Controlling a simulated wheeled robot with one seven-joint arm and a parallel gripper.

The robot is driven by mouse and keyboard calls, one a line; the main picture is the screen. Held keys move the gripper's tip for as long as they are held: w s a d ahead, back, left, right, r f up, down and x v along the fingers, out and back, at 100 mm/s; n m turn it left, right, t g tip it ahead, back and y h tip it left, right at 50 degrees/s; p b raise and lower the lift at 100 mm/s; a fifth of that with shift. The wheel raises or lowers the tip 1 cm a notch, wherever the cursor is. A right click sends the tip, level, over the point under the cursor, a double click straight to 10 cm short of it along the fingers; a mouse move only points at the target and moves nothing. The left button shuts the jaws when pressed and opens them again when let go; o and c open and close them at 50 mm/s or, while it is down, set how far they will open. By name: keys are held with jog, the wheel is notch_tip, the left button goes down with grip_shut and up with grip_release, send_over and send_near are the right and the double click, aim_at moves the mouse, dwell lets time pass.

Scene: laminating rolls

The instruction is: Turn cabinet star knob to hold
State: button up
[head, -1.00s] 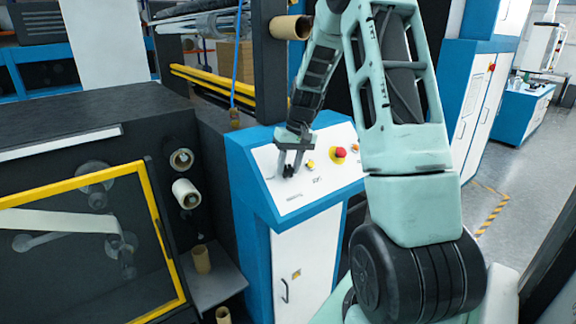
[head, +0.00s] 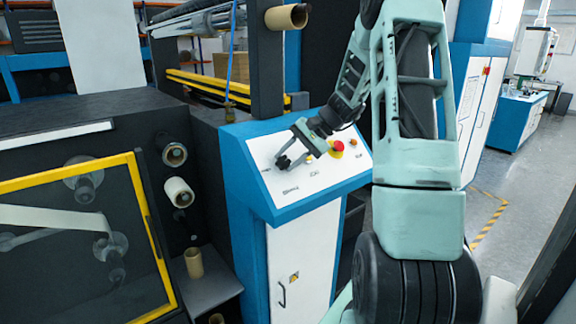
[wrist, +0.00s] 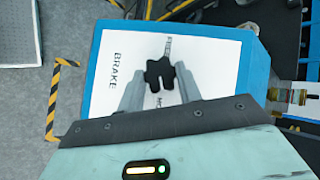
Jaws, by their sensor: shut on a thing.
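The black star knob (head: 283,163) sits at the left of the white panel face (head: 279,188) on the blue cabinet. In the wrist view the knob (wrist: 158,72) lies between the two grey fingers of my gripper (wrist: 160,88). My gripper (head: 286,158) is shut on the knob, its fingers tilted down to the left in the head view. The word BRAKE (wrist: 119,73) is printed left of the knob. A label below the knob is partly hidden by my gripper, and one above is too small to read.
A red button on a yellow base (head: 337,148) and a small orange button (head: 353,142) are right of my gripper. A dark machine with a yellow-framed window (head: 143,195) stands to the left. A cardboard core (head: 286,17) sticks out above the panel.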

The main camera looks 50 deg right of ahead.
jog(key=shift+s+f+m+t+b, duration=0.15)
jog(key=shift+m+t+b, duration=1.15)
jog(key=shift+m, duration=0.4)
jog(key=o, duration=1)
jog(key=b+v, duration=0.4)
jog(key=v, duration=1.3)
jog(key=shift+s+d, duration=0.1)
jog(key=shift+d, duration=0.25)
